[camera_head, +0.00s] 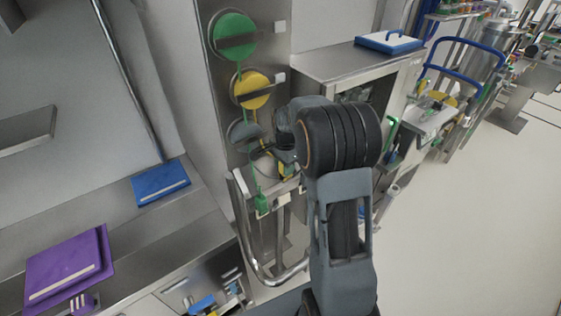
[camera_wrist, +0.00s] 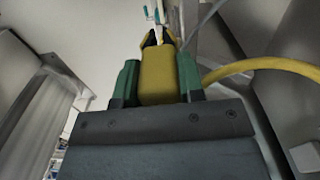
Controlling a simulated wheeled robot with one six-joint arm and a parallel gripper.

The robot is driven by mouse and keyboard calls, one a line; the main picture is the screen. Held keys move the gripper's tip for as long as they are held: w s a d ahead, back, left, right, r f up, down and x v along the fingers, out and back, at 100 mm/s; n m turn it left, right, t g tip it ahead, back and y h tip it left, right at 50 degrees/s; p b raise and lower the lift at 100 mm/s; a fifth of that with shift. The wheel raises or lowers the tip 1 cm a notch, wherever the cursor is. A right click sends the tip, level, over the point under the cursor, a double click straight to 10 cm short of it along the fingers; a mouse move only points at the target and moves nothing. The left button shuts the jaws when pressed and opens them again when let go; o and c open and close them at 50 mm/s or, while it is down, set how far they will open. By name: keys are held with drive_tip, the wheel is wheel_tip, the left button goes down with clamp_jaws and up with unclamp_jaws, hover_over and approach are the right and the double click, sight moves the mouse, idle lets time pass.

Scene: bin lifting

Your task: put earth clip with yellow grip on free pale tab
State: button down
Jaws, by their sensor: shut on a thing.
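The earth clip with the yellow grip (camera_wrist: 157,76) is between the two green fingers of my gripper (camera_wrist: 158,84) in the wrist view. Its dark jaws point away from me, near a thin pale piece with small teal bits (camera_wrist: 157,14). I cannot tell whether the jaws touch that piece or whether it is the free pale tab. In the head view my gripper (camera_head: 286,163) is beside the steel panel, partly hidden by my arm. Two small pale squares, an upper one (camera_head: 279,26) and a lower one (camera_head: 279,77), stick out at the panel's right edge.
A green reel (camera_head: 234,37), a yellow reel (camera_head: 250,89) and a grey reel (camera_head: 243,134) line the panel. A green clip (camera_head: 262,204) hangs below. A bent steel rail (camera_head: 246,235) stands close by. A yellow cable (camera_wrist: 265,66) curves right in the wrist view.

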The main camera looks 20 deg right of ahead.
sight(284, 181)
drive_tip(key=shift+w+f, duration=0.1)
drive_tip(key=shift+f+b, duration=1.7)
drive_tip(key=shift+f, duration=0.5)
drive_tip(key=shift+f, duration=0.15)
drive_tip(key=shift+f+b, duration=1.1)
drive_tip(key=shift+f, duration=0.3)
drive_tip(key=shift+f, duration=0.1)
drive_tip(key=shift+f+b, duration=0.75)
drive_tip(key=shift+f, duration=0.3)
drive_tip(key=shift+f+b, duration=0.7)
drive_tip(key=shift+f, duration=0.35)
drive_tip(key=c, duration=0.6)
unclamp_jaws()
drive_tip(key=shift+c, duration=0.2)
drive_tip(key=shift+r, duration=0.1)
